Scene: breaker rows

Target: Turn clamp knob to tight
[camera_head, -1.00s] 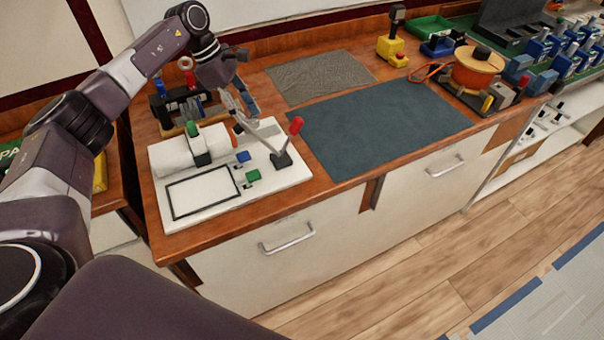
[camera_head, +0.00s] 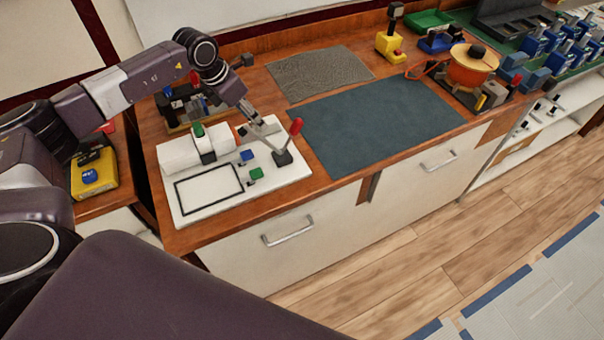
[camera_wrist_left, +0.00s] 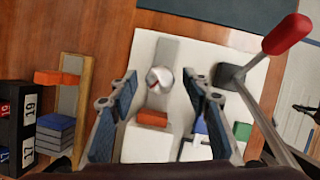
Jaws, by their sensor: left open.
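The clamp knob (camera_wrist_left: 160,80) is a small round silver-white knob with a red mark, on a grey strip of the white board (camera_wrist_left: 213,58). An orange block (camera_wrist_left: 152,118) sits next to it. My left gripper (camera_wrist_left: 159,74) is open, with one blue-padded finger on each side of the knob in the wrist view. I cannot tell whether its tips are level with the knob. In the head view, my left gripper (camera_head: 264,128) is over the back of the white board (camera_head: 267,182) and hides the knob. My right gripper is not in view.
A lever with a red handle (camera_head: 295,127) stands close to the gripper's right. A dark teal mat (camera_head: 385,125) to the right is clear.

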